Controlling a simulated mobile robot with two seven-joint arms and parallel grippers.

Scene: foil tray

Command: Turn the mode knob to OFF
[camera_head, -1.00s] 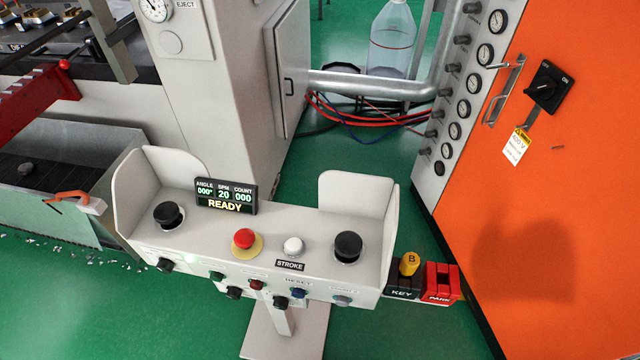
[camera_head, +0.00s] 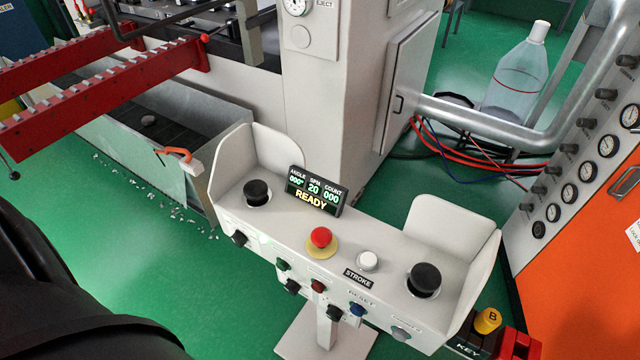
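The control console (camera_head: 330,236) stands on a pedestal with a row of small knobs and buttons on its front face. Black knobs show at the left end (camera_head: 239,239), lower left (camera_head: 292,286) and lower middle (camera_head: 335,312). I cannot tell which is the mode knob; their labels and pointer positions are too small to read. The display (camera_head: 317,191) reads READY, angle 000, SPM 20, count 000. A dark, curved part, seemingly my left arm, fills the lower left corner, apart from the console. Neither gripper is in view.
On the console top are a red mushroom button (camera_head: 320,237), a white button (camera_head: 368,260) and two black palm buttons (camera_head: 257,192) (camera_head: 425,279) beside side guards. A key holder (camera_head: 468,345) hangs at its right end. Red rails (camera_head: 110,92) reach in at left. Green floor is open in front.

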